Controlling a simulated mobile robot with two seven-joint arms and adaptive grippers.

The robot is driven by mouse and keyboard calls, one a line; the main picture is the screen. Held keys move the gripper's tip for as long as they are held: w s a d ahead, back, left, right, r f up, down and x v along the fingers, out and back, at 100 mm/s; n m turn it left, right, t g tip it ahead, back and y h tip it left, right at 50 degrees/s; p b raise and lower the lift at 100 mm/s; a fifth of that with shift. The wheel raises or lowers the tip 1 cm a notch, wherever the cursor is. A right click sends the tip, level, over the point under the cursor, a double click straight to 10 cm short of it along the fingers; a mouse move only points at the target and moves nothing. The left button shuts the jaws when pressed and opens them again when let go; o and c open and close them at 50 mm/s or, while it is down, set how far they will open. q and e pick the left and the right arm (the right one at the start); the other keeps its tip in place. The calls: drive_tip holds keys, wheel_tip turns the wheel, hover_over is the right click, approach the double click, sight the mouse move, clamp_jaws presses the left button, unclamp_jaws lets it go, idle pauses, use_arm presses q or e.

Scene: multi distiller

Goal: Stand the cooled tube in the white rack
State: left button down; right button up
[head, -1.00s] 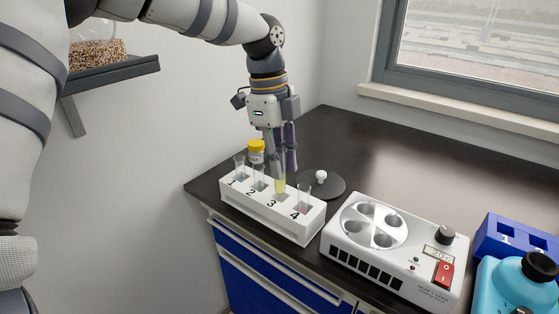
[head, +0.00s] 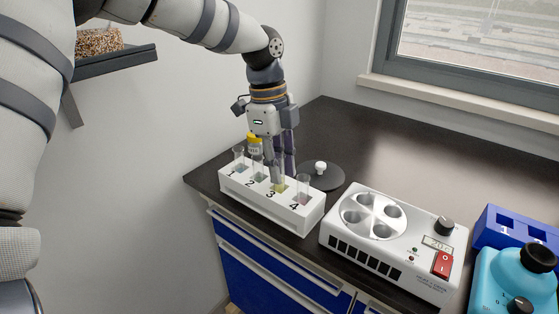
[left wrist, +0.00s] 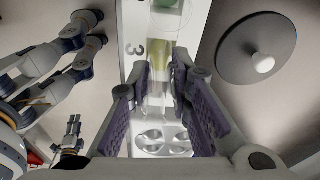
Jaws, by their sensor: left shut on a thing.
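The white rack (head: 262,207) stands on the dark bench, with places numbered 1 to 4. My left gripper (head: 281,172) points down over place 3, shut on a clear tube with yellow liquid (head: 281,187). The tube's lower part is in place 3; whether it touches the bottom is hidden. In the left wrist view, the yellow tube (left wrist: 160,75) lies between the purple-padded fingers (left wrist: 160,88). Other tubes stand in places 1 (head: 239,158), 2 (head: 257,168) and 4 (head: 303,188). My right gripper (left wrist: 72,133) shows small in the left wrist view; its jaw state is unclear.
A white heater block (head: 392,240) with round wells stands right of the rack. A dark disc with a white knob (head: 321,170) lies behind the rack. A blue rack (head: 510,232) and turquoise device (head: 515,280) are far right.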

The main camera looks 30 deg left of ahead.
sight(280, 156)
use_arm(q)
drive_tip(key=shift+f, duration=1.1)
drive_tip(key=c, duration=1.4)
unclamp_jaws()
use_arm(e)
drive_tip(key=shift+s+f, duration=0.1)
use_arm(q)
wheel_tip(280, 156, up, 7)
drive_tip(key=shift+r+p, duration=0.1)
drive_tip(key=shift+p, duration=0.5)
use_arm(e)
drive_tip(key=shift+w+r+t, duration=0.4)
drive_tip(key=shift+w+r, duration=0.45)
